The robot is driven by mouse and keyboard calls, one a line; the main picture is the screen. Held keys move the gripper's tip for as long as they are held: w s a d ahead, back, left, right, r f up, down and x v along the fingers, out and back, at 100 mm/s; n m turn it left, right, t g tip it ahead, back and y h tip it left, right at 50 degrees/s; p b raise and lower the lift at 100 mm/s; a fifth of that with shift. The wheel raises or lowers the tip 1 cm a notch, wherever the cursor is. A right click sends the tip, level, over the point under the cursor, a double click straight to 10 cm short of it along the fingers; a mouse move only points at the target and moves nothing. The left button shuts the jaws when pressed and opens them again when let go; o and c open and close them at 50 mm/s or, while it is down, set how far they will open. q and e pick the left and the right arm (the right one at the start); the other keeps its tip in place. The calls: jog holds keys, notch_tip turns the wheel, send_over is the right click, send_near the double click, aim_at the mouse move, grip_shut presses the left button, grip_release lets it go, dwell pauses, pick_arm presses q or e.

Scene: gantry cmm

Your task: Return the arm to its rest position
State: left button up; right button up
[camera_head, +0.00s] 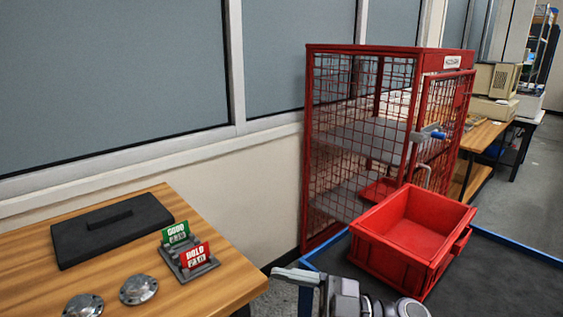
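One of my arms shows at the bottom centre, cut off by the lower edge of the picture. Its grey links run from the round joint leftward to what looks like my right gripper (308,283), beside the right edge of the wooden table and in front of the dark cart top. Its fingers are partly cut off, so I cannot tell whether they are open or shut. I see nothing held in it. My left gripper is out of view.
A wooden table (110,262) at left carries a black case (108,230), two metal discs and a stand with GOOD and HOLD signs (186,252). A red bin (412,238) sits on the blue-edged dark cart top (490,282). A red mesh cage (375,48) stands behind, its blue-handled door apparently ajar.

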jog(key=d+f+m+t+h+p, duration=0.2)
jog(key=d+f+m+t+h, duration=1)
jog(key=m+t, duration=0.45)
jog(key=s+d+f+m+g+h, duration=0.1)
jog(key=s+d+f+g+h, duration=0.2)
jog(key=s+f, duration=0.3)
jog(key=s+d+f+m+g+h, duration=0.2)
jog(key=s+d+f+g+h, duration=0.1)
jog(key=s+f, duration=0.4)
jog(key=shift+d+f+g+p, duration=0.45)
jog(key=shift+d+g, duration=0.3)
jog(key=shift+d, duration=0.1)
jog(key=shift+m, duration=0.25)
jog(key=c, duration=0.6)
jog(key=shift+d, duration=0.1)
jog(key=shift+c, duration=0.3)
